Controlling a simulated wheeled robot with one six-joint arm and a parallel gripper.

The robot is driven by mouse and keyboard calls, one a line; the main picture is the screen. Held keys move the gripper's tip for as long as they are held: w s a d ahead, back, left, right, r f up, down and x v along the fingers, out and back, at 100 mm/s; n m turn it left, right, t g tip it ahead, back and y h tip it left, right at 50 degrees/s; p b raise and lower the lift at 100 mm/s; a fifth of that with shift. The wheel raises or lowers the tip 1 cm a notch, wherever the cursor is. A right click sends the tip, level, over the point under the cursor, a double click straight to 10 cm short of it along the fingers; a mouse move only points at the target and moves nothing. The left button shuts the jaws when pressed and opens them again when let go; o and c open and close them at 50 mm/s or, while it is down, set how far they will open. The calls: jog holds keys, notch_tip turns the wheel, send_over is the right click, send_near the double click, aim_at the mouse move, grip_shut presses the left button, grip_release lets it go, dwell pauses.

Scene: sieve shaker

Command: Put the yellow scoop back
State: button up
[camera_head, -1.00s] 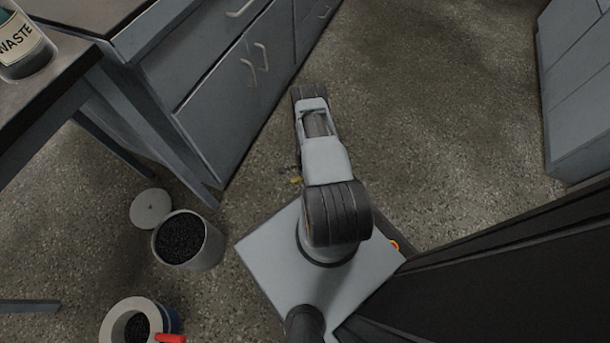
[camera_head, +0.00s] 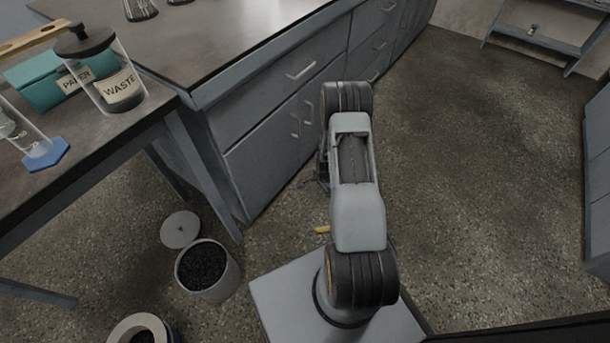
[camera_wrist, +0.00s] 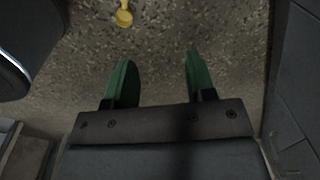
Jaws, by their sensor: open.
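The yellow scoop (camera_wrist: 124,16) lies on the speckled floor, near the top of the wrist view, ahead of and left of centre between my fingers. In the head view a small part of the yellow scoop (camera_head: 322,230) shows beside my arm; the rest is hidden behind it. My gripper (camera_wrist: 160,75) has two green fingers spread apart with only floor visible between them. It is above the floor and apart from the scoop. In the head view the gripper is mostly hidden by my arm.
A bucket of dark granules (camera_head: 206,272) stands on the floor, its lid (camera_head: 181,230) beside it. Another round container (camera_head: 140,330) is at the bottom edge. Grey drawer cabinets (camera_head: 285,115) and a table with a waste jar (camera_head: 113,85) stand left. Open floor (camera_head: 480,150) lies right.

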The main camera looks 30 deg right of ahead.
jog(key=a+r+n+t, duration=0.1)
jog(key=a+r+n, duration=0.3)
jog(key=r, duration=0.8)
jog(key=a+r+n, duration=0.4)
jog(key=r, duration=0.7)
jog(key=s+a+r+n, duration=0.4)
jog(key=s+r, duration=0.2)
jog(key=r, duration=0.1)
jog(key=s+a+r+n+t, duration=0.1)
jog(key=s+a+r+n, duration=0.4)
jog(key=s+r, duration=0.2)
jog(key=shift+r, duration=0.45)
